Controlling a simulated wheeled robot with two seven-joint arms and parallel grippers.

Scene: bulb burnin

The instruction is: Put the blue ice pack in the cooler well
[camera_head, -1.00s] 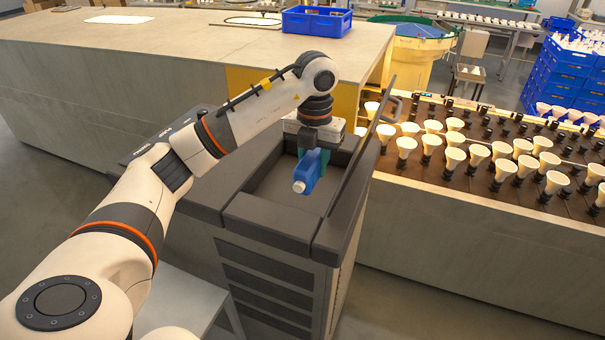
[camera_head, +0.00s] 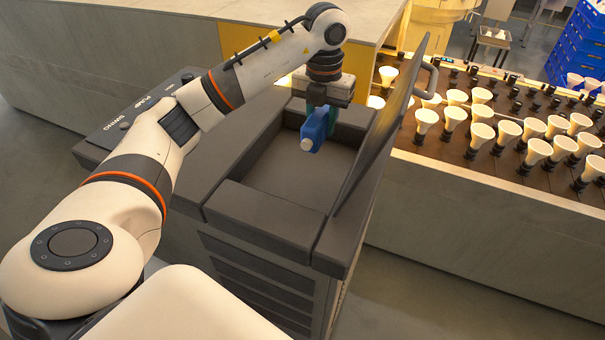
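The blue ice pack (camera_head: 314,130), with a white cap at its lower end, hangs tilted above the open cooler well (camera_head: 290,172). The well is a grey recess in the top of a dark grey cabinet, and its floor looks empty. My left gripper (camera_head: 322,108) points down over the back part of the well and is shut on the ice pack. The fingers are largely hidden by the ice pack and the wrist. The ice pack appears clear of the well's floor and walls. My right gripper is not in view.
A raised dark lid (camera_head: 385,125) with a handle stands along the well's right side. The cabinet's front rim (camera_head: 265,215) borders the near side. A rack of bulbs (camera_head: 480,130) stands to the right, and a grey counter (camera_head: 150,50) lies behind.

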